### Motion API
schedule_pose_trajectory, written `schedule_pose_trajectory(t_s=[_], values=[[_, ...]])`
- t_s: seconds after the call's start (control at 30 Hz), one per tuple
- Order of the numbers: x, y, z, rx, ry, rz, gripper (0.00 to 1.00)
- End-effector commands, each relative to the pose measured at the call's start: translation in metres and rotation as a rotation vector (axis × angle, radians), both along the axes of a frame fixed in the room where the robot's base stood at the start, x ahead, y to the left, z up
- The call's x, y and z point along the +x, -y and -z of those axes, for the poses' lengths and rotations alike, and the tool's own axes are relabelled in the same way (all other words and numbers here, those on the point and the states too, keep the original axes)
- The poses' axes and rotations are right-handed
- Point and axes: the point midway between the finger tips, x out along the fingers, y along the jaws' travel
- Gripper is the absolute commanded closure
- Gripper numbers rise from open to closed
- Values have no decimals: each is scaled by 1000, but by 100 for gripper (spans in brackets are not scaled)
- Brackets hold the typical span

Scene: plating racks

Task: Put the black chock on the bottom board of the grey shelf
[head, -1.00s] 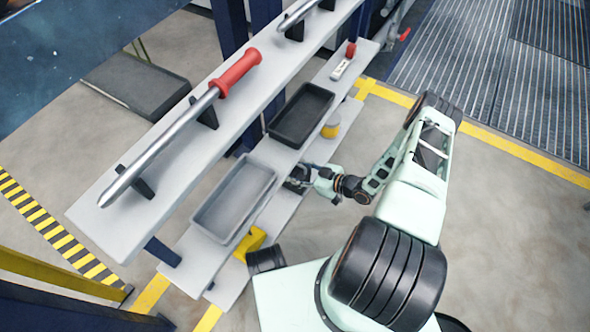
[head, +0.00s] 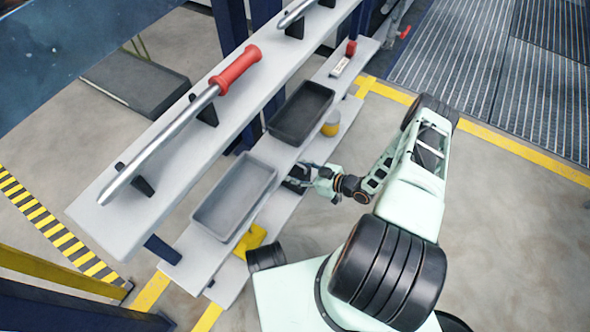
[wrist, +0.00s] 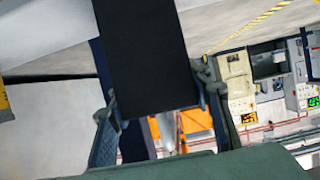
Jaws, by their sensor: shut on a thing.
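The black chock (wrist: 142,55) is a dark block between my gripper's fingers in the wrist view. It hides much of the scene behind it. In the head view the chock (head: 296,181) shows small and dark at the end of my arm. My gripper (head: 306,178) is shut on it, beside the right edge of the grey shelf's middle board (head: 200,250) and over the bottom board (head: 277,213). I cannot tell whether the chock touches the bottom board. The fingers also show in the wrist view (wrist: 160,115).
A yellow block (head: 250,241) and a yellow round item (head: 330,129) are on the bottom board. A grey tray (head: 262,171) and black tray (head: 326,92) sit on the middle board above.

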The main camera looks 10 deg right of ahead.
Motion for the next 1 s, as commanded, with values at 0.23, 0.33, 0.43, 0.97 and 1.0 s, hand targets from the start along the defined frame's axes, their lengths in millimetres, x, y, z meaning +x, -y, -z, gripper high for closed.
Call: schedule_pose_trajectory(t_s=[0.23, 0.33, 0.43, 0.97, 1.0], values=[[1, 0, 0, 1, 2, 0, 37], [0, 0, 1, 1, 2, 0, 34], [0, 0, 1, 0, 1, 0, 34], [-44, 47, -25, -2, 1, 2, 34], [-50, 52, -29, -3, 1, 2, 34]])
